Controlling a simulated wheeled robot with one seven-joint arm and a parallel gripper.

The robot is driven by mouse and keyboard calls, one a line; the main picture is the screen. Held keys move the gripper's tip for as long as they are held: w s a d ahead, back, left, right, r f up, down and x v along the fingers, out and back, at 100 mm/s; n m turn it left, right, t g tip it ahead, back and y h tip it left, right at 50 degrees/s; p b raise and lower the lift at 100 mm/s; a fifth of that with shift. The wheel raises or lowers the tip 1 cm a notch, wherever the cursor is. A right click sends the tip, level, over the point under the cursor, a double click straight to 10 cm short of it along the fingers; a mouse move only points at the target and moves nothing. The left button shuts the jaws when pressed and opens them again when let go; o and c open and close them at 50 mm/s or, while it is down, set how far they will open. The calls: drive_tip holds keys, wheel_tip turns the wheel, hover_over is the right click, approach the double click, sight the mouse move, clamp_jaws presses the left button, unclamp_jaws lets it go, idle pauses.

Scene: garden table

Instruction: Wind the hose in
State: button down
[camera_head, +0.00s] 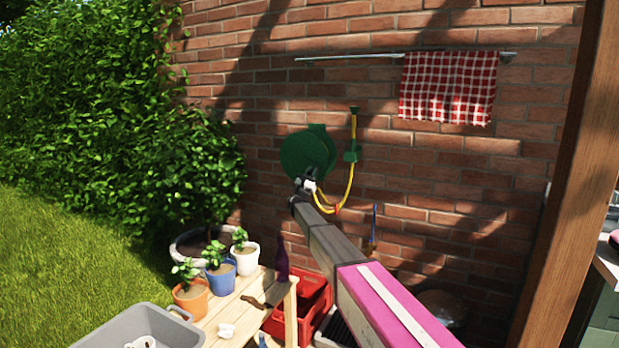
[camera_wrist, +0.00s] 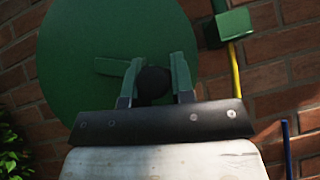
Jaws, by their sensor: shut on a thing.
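The green hose reel (camera_head: 300,153) is mounted on the brick wall; its round face (camera_wrist: 90,35) fills much of the wrist view. A yellow hose (camera_head: 350,190) hangs in a loop below the reel and runs up to a wall fitting; a short piece of it shows in the wrist view (camera_wrist: 236,68). My gripper (camera_head: 309,182) is at the reel's front. In the wrist view my gripper (camera_wrist: 157,70) is shut on a dark round knob (camera_wrist: 153,83), at the end of a green crank arm (camera_wrist: 110,67) pointing left. How much hose is wound is hidden.
A wooden table (camera_head: 222,313) below holds several potted plants and a dark bottle (camera_head: 282,259). A red crate (camera_head: 312,302) and a grey tub (camera_head: 145,325) are near it. A checked towel (camera_head: 447,87) hangs from a rail. A wooden post (camera_head: 570,180) stands right.

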drive_tip(key=shift+s+d+r+n+t+y, duration=0.15)
drive_tip(key=shift+r+n+t+y, duration=0.25)
drive_tip(key=shift+n+y, duration=0.65)
drive_tip(key=shift+w+d+r+n+t+y, duration=0.1)
drive_tip(key=shift+r+n+t+y, duration=0.15)
drive_tip(key=shift+n+t+y, duration=0.55)
drive_tip(key=shift+s+d+r+n+t+y, duration=0.1)
drive_tip(key=shift+d+r+n+t+y, duration=0.2)
drive_tip(key=shift+n+y, duration=1)
drive_tip(key=shift+a+r+n, duration=0.1)
drive_tip(key=shift+a+n, duration=0.05)
drive_tip(key=shift+n, duration=0.2)
drive_tip(key=c, duration=1)
unclamp_jaws()
drive_tip(key=v, duration=1)
drive_tip(key=shift+s+a+f, duration=0.1)
drive_tip(key=shift+s+f, duration=0.15)
drive_tip(key=shift+h, duration=0.25)
